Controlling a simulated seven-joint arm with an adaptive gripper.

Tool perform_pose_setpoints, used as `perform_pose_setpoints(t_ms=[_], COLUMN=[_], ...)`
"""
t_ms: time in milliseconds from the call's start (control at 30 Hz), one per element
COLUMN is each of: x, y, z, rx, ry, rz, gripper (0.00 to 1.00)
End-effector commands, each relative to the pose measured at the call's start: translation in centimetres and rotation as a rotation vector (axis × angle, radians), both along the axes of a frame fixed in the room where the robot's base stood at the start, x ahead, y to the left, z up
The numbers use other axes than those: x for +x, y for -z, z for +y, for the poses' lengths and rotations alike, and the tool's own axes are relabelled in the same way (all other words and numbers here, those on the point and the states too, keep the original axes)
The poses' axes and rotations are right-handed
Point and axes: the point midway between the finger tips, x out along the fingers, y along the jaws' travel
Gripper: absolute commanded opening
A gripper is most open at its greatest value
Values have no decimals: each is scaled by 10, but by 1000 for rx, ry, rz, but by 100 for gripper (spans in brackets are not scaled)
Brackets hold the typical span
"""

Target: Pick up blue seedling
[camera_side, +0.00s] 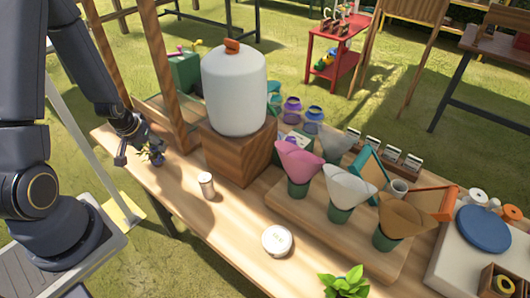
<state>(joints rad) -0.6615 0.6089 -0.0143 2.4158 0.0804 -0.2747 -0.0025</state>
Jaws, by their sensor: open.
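A small plant with dark leaves and a bluish-purple tint, which looks like the blue seedling (156,157), is near the left end of the wooden table. My gripper (141,152) is directly at it, with its fingers spread and pointing down. One finger is to the left, and the plant shows beside the other finger on the right. The gripper partly hides the plant, and I cannot tell whether the fingers touch it or whether its base rests on the table.
A white tank (235,90) on a wooden block (240,152) and a wooden post (172,75) stand right of my gripper. A small can (206,185), a round white tin (277,240) and paper cones in green pots (299,165) are farther right. The table's front left is clear.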

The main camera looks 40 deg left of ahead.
Motion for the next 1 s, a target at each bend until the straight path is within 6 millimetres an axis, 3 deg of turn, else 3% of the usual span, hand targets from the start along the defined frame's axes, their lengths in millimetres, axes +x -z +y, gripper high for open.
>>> perform_pose_setpoints(t_ms=[167,400,733,1000], x=[2,11,14,14], y=[13,47,53,53], z=[1,6,8,8], rx=[-1,-1,0,0], ry=[0,-1,-1,-1], rz=[2,1,-1,-1], gripper=[71,71,71,43])
